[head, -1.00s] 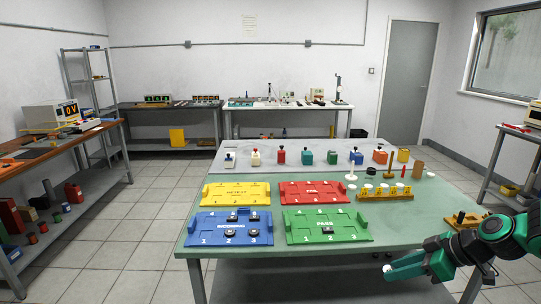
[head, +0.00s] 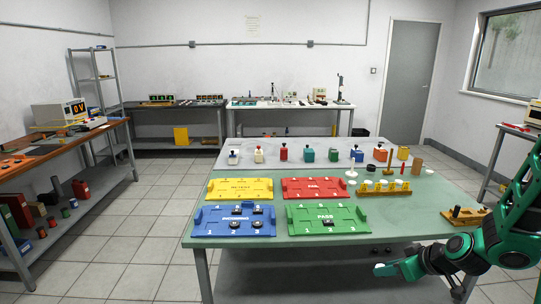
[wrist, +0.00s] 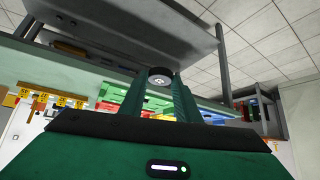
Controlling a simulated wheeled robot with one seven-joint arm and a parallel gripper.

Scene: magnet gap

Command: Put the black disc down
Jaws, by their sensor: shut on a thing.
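My gripper (head: 384,269) is in front of the green table's near edge, at the lower right of the head view. In the wrist view it is shut on a black disc (wrist: 160,76) with a pale centre, held between the fingertips. The disc is hardly visible in the head view. Other dark discs sit on the blue INCOMING tray (head: 212,231), and one sits on the green PASS tray (head: 354,229). The yellow tray (head: 217,188) and red FAIL tray (head: 343,187) lie behind them.
The green table (head: 410,206) has bare surface right of the green tray. A yellow rack (head: 385,189) with white-topped pieces and a wooden block (head: 460,218) stand there. A workbench (head: 112,131) stands at the left.

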